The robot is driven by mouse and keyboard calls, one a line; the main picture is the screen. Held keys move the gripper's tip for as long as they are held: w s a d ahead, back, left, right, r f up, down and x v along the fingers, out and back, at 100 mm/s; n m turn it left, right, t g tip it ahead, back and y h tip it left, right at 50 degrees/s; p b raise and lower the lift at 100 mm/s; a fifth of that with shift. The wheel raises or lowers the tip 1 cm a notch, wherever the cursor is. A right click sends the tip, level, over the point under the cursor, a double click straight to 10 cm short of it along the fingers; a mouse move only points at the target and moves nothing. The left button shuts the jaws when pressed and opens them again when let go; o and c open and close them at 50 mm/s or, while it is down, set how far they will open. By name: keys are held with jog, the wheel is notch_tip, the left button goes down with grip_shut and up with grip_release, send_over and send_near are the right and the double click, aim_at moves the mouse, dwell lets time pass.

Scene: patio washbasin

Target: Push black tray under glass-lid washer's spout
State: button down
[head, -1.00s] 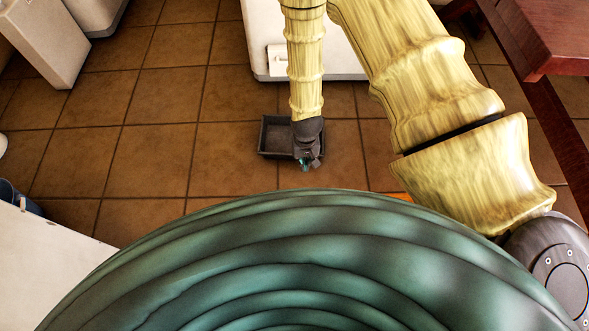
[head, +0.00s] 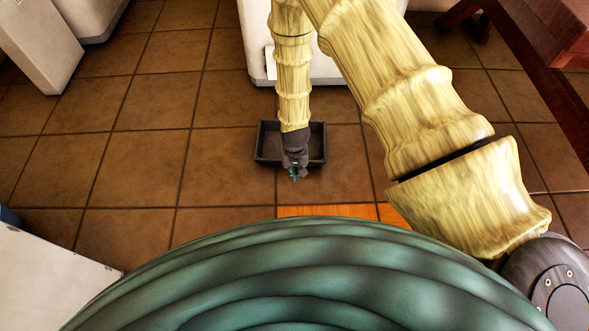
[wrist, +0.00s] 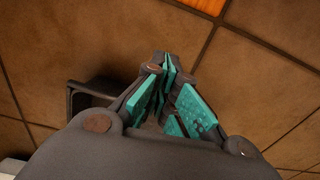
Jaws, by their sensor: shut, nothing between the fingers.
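The black tray (head: 265,143) lies on the tiled floor in the head view, an open shallow rectangular box, partly hidden by my arm. My gripper (head: 295,177) hangs over the tray's near side, around the middle of its width, with its teal fingertips shut and empty. I cannot tell whether it touches the tray. In the wrist view the fingers (wrist: 168,66) meet at the tips, and part of the tray (wrist: 78,92) shows to the left. A white cabinet-like body (head: 330,68) stands behind the tray, partly behind my arm. No spout or glass lid is clearly visible.
Another white unit (head: 40,48) stands at the upper left. A reddish-brown wooden table (head: 555,35) is at the upper right. A white panel (head: 55,275) is at the lower left. An orange floor patch (head: 325,211) lies nearer me. Floor left of the tray is clear.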

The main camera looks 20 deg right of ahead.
notch_tip(320, 180, down, 5)
jog(key=shift+r+b, duration=0.1)
jog(key=shift+b, duration=0.95)
jog(key=w, duration=0.1)
jog(key=w+b, duration=0.1)
jog(key=w, duration=0.1)
jog(key=shift+d+r+b, duration=0.1)
jog(key=shift+d+b, duration=0.2)
jog(key=shift+d, duration=0.05)
jog(key=shift+w+d+r, duration=0.1)
jog(key=shift+w+d, duration=0.05)
jog(key=shift+w, duration=0.3)
